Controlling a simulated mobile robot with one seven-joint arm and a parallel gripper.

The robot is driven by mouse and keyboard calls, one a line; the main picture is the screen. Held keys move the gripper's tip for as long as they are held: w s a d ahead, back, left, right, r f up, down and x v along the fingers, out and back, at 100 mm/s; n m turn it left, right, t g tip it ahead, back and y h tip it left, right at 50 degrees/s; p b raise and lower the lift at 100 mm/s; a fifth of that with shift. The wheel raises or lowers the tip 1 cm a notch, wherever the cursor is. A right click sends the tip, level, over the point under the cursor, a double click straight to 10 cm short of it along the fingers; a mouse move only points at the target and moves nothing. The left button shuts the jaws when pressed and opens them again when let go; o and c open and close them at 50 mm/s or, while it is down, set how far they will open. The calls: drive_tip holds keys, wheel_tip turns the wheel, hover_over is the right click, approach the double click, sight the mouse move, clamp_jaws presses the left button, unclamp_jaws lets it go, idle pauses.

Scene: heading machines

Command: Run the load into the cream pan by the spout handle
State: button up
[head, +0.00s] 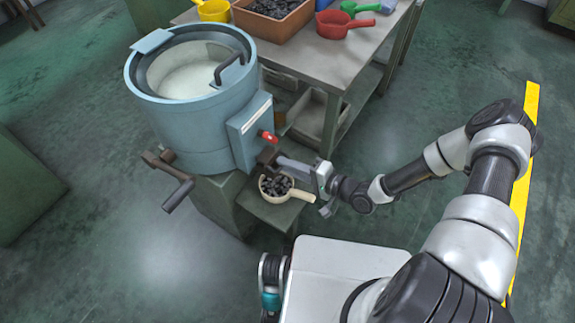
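A blue round machine (185,128) stands at left with a pale, cloudy inside under its open top. On its front is a box (247,130) with a red knob (268,136). Below the knob is a dark spout part (267,156); which piece is the handle is hard to tell. The cream pan (289,195) stands under it on a low green shelf and holds dark pieces (275,184). My gripper (281,160) reaches in from the right, its fingertips at the dark spout part, above the pan. The fingers overlap in this view, so their opening is hidden.
A grey table (335,62) behind holds an orange tray (272,22) of dark pieces, a yellow scoop (214,10), a red scoop (340,22) and a green scoop (358,8). A dark crank (176,194) sticks out at the machine's left. Floor at left front is clear.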

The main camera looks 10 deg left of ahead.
drive_tip(key=p+v, duration=0.1)
drive_tip(key=v, duration=1.6)
drive_tip(key=shift+d+p, duration=0.2)
drive_tip(key=shift+p, duration=0.15)
drive_tip(key=shift+s+r, duration=0.1)
